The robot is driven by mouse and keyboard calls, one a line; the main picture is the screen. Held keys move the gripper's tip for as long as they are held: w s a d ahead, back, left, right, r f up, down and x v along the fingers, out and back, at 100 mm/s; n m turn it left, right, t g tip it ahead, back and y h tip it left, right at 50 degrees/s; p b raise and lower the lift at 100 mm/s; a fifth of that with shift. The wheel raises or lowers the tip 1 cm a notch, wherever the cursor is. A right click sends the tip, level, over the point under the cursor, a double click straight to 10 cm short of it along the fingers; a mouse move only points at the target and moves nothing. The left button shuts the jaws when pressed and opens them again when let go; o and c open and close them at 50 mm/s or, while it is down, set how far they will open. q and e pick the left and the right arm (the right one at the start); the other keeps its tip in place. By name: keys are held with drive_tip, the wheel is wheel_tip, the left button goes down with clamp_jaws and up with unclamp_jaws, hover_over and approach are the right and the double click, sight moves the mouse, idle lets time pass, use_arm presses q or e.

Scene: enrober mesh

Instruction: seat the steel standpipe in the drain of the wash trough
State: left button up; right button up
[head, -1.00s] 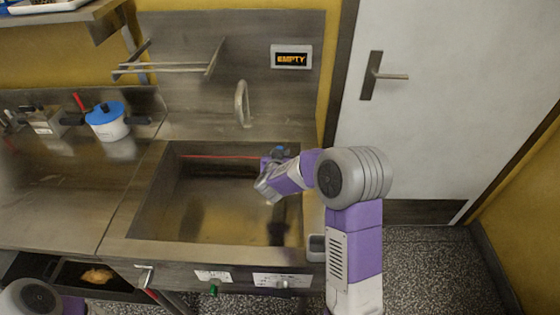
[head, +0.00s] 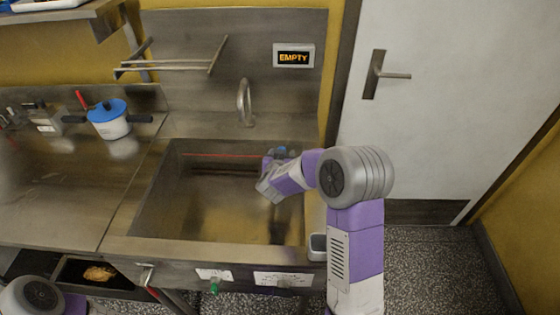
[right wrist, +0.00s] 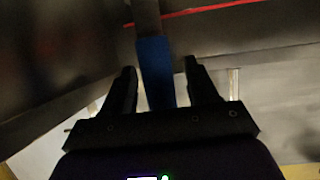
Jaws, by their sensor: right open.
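The wash trough (head: 180,247) is a steel basin below a curved tap in the head view. My right gripper (head: 273,160) reaches down into its back right part. In the right wrist view my right gripper (right wrist: 161,70) is open, with one finger either side of a blue sleeve on a grey upright bar, which looks like the steel standpipe (right wrist: 155,70). Gaps show between the sleeve and both fingers. In the head view my arm mostly hides the pipe; only a small blue patch shows by the gripper. I cannot make out the drain. My left gripper is out of view.
A tap (head: 245,102) stands behind the trough. A red line (head: 222,155) runs along the trough's back wall. A sign (head: 293,57) reads "EMPTY". A white pot with a blue lid (head: 109,118) stands on the left counter. The trough's left part is clear.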

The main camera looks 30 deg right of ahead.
drive_tip(key=p+v, duration=0.2)
drive_tip(key=v, duration=0.9)
drive_tip(key=shift+s+a+r+p, duration=0.2)
drive_tip(key=shift+s+p, duration=0.1)
drive_tip(key=shift+p, duration=0.05)
